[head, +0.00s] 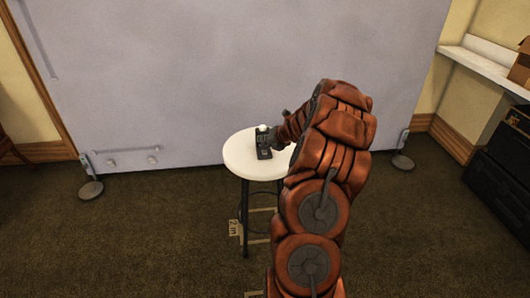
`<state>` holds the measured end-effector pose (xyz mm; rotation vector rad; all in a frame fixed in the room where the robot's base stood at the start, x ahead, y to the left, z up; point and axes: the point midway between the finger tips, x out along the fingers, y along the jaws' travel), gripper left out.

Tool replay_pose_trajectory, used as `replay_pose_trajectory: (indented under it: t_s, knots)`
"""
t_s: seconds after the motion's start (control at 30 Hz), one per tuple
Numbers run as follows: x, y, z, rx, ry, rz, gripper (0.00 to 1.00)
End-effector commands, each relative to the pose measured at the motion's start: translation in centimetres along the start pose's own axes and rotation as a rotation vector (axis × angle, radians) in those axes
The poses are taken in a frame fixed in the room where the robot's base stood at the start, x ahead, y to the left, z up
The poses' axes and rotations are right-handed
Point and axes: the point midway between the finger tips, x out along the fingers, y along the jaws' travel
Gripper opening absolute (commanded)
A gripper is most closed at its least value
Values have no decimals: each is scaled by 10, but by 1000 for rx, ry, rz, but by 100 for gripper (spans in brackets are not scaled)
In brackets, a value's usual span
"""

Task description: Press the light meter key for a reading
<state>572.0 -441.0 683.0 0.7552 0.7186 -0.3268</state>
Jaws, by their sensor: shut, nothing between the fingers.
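The light meter (263,146) is a small dark device with a pale dome on top. It stands on a round white stool (238,158) in the middle of the head view. My gripper (274,137) is shut and empty, at the right side of the meter and close to its upper part. At this size I cannot tell whether the fingertips touch the meter. The key is too small to make out. My red-brown arm covers the right side of the stool.
A large grey panel (190,80) stands behind the stool on round feet (91,190). A tag marked "2 m" (233,228) is low by the stool's legs. Black cases (505,150) and a white shelf (490,62) are at the right. The carpet left of the stool is clear.

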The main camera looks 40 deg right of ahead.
Motion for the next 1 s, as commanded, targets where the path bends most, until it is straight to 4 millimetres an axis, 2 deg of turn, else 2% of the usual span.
replay_pose_trajectory:
  t_s: [1.0]
  knots:
    - [6,-4,-5,1,1,0,0]
